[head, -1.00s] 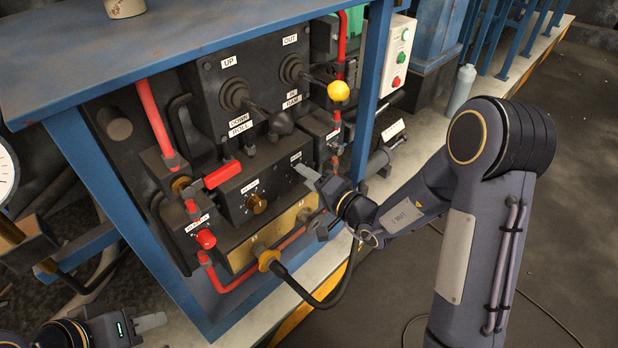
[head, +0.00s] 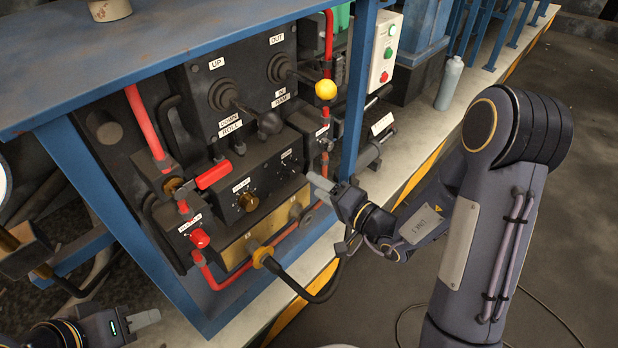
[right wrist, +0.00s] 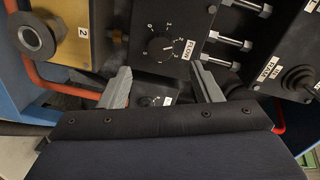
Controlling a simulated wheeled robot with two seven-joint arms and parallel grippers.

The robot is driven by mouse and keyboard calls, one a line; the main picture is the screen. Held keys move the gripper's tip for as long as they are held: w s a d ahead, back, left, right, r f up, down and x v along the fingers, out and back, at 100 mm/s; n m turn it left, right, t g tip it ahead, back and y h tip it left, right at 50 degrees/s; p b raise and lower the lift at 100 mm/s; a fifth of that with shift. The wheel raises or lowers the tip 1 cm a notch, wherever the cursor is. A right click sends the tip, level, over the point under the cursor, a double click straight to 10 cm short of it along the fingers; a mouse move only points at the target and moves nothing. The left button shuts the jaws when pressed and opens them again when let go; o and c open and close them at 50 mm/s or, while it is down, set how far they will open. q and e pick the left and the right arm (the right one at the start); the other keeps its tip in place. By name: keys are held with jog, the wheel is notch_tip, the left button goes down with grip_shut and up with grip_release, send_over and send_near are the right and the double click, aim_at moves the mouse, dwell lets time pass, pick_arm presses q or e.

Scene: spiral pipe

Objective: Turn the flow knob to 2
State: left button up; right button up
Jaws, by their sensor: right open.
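The flow knob (right wrist: 160,47) is a round dark knob on a black panel, with a FLOW label beside it and a numbered scale around it. In the head view the flow knob (head: 290,168) is small, on the right of the lower black box. Its exact setting is too small to read. My right gripper (head: 333,213) is open and empty, to the right of and below the knob, apart from it. In the right wrist view its fingers (right wrist: 163,88) are spread below the knob. My left gripper (head: 148,317) is at the bottom left, partly cut off.
A brass knob (head: 248,202) sits left of the flow knob. Two levers with a black ball (head: 269,123) and a yellow ball (head: 326,90) stick out above. A red handle (head: 213,174), red knob (head: 200,238), hose (head: 290,282) and blue post (head: 358,90) are nearby.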

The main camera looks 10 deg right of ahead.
jog(key=shift+s+d, duration=0.25)
jog(key=shift+s, duration=0.15)
jog(key=s+a+r+n+g+y, duration=0.4)
jog(key=s+a+r+g+y, duration=0.2)
jog(key=s+r, duration=0.3)
jog(key=s+n+g+h, duration=0.2)
jog(key=s+n+g, duration=0.25)
jog(key=s, duration=0.55)
jog(key=s+d+f+m+t+h, duration=0.25)
jog(key=s+d+h, duration=0.25)
jog(key=d+h, duration=0.6)
notch_tip(320, 180, up, 36)
jog(key=y+p, duration=0.1)
jog(key=p, duration=3.4)
jog(key=shift+f+g+p, duration=0.2)
jog(key=shift+g+p, duration=0.2)
